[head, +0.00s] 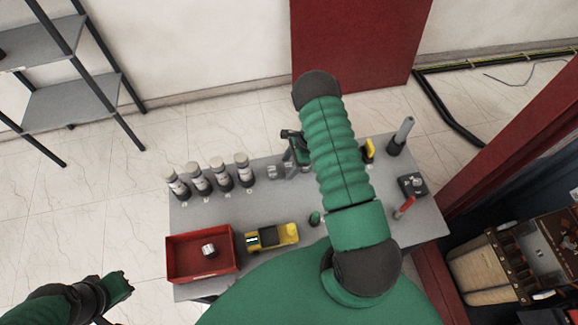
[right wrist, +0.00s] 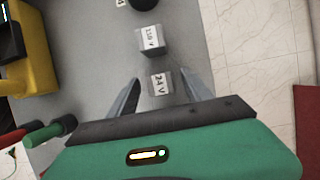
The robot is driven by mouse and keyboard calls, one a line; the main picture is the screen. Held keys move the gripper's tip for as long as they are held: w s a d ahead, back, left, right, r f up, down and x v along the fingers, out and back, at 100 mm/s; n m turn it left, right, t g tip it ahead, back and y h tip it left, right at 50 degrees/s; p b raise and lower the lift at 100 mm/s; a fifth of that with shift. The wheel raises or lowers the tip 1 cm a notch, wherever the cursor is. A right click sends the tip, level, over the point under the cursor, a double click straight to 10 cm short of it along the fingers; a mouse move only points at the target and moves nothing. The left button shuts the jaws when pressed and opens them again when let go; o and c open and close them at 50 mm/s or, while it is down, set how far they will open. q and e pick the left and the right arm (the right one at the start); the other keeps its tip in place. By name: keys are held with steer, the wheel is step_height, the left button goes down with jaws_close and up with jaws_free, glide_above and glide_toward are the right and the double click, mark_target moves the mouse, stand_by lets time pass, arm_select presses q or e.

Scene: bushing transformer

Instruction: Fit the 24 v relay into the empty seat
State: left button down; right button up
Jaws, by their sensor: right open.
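The 24 V relay (right wrist: 160,86) is a small grey block with a white label, standing on the grey table. In the right wrist view it sits between the two spread fingers of my right gripper (right wrist: 160,92); I cannot tell whether either finger touches it. In the head view my right gripper (head: 292,150) is at the table's back part, partly behind my arm, beside small grey blocks. A second labelled relay (right wrist: 151,41), seemingly 220 V, stands just beyond. My left gripper (head: 120,286) is off the table at lower left, its jaws unclear. I cannot make out the empty seat.
Several dark cylinders with pale tops (head: 223,177) stand left of the relays. A red bin (head: 201,276) with a white block inside and a yellow tool (head: 272,236) lie nearer. A black box (head: 412,185) and a red-handled tool (head: 404,206) are at right.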

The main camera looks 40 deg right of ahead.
steer(key=shift+f, duration=0.15)
steer(key=shift+w, duration=0.2)
steer(key=c, duration=0.4)
steer(key=shift+s, duration=0.1)
jaws_close()
